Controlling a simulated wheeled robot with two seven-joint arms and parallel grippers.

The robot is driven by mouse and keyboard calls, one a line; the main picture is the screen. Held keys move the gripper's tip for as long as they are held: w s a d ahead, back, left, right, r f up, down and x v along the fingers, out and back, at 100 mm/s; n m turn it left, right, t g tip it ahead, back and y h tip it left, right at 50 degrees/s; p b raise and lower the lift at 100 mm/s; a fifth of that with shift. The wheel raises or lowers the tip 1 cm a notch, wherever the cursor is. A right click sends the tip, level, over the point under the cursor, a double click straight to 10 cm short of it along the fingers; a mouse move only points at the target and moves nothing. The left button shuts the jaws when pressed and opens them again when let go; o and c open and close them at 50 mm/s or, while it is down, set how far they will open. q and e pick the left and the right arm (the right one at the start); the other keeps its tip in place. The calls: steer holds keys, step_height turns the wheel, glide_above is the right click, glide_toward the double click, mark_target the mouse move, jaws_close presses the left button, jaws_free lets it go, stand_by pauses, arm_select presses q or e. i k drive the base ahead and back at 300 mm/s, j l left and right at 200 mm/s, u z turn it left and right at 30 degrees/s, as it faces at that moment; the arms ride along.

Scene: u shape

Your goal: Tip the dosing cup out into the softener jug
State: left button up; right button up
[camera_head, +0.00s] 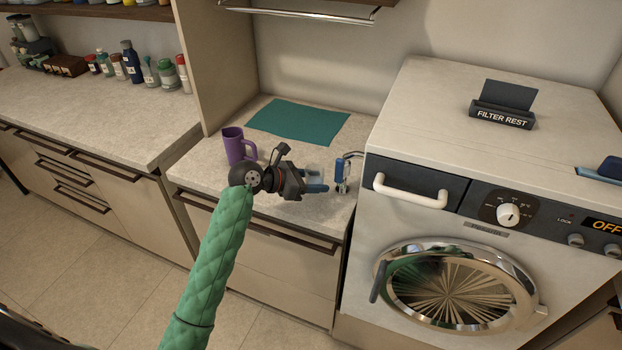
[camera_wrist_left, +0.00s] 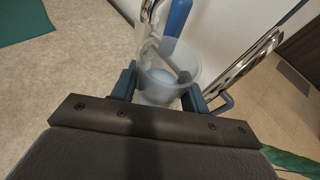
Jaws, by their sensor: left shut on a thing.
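The dosing cup is a clear, frosted cup (camera_wrist_left: 184,62) between my left gripper's two blue fingers in the left wrist view. Something pale blue shows through it, and I cannot tell how much it holds or its exact tilt. In the head view my left gripper (camera_head: 314,181) is shut on the cup, low over the front of the counter. A purple jug with a handle (camera_head: 236,147), which I take for the softener jug, stands upright on the counter, left of the gripper and apart from it. My right gripper is out of view.
A blue and chrome object (camera_head: 341,175) stands just right of the cup, close to the washing machine (camera_head: 408,215). A teal mat (camera_head: 298,121) lies flat behind. Several bottles (camera_head: 131,62) stand on the left counter. A tall panel (camera_head: 220,70) rises behind the jug.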

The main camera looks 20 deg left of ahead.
mark_target(235, 144)
steer(key=j, duration=0.2)
steer(key=i+l+u, duration=0.2)
steer(key=u, duration=0.15)
steer(key=i+l+u, duration=0.2)
steer(key=u, duration=0.15)
steer(key=i+l+u, duration=0.15)
steer(key=l+u, duration=0.25)
steer(key=j, duration=0.1)
